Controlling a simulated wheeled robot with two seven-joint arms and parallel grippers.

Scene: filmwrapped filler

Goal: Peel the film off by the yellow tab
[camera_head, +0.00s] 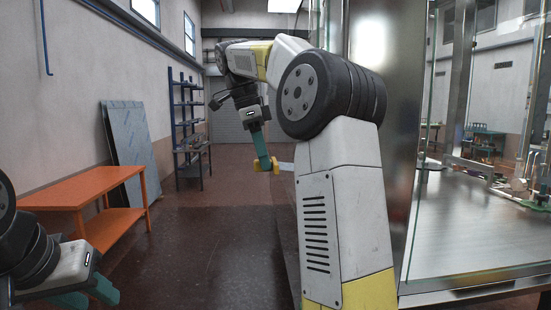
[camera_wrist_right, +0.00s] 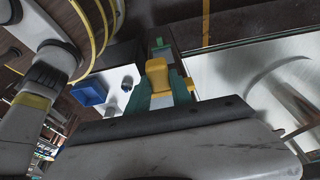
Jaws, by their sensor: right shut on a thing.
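My right gripper (camera_head: 264,163) is shut on the yellow tab (camera_head: 275,165), at the far end of my right arm in the middle of the head view. A pale strip (camera_head: 287,166) runs right from the tab and goes behind my arm. In the right wrist view the yellow tab (camera_wrist_right: 157,73) sits between the teal fingers of my right gripper (camera_wrist_right: 163,90). I cannot tell how much film is attached to the tab. My left gripper (camera_head: 88,296) is at the lower left, its teal fingers apart and empty.
The filler's steel and glass housing (camera_head: 412,165) stands on the right, with a bare steel deck (camera_head: 470,225). An orange table (camera_head: 85,188) stands by the left wall, with a leaning sheet (camera_head: 131,145) and blue shelving (camera_head: 188,125) behind. The floor (camera_head: 200,245) between is clear.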

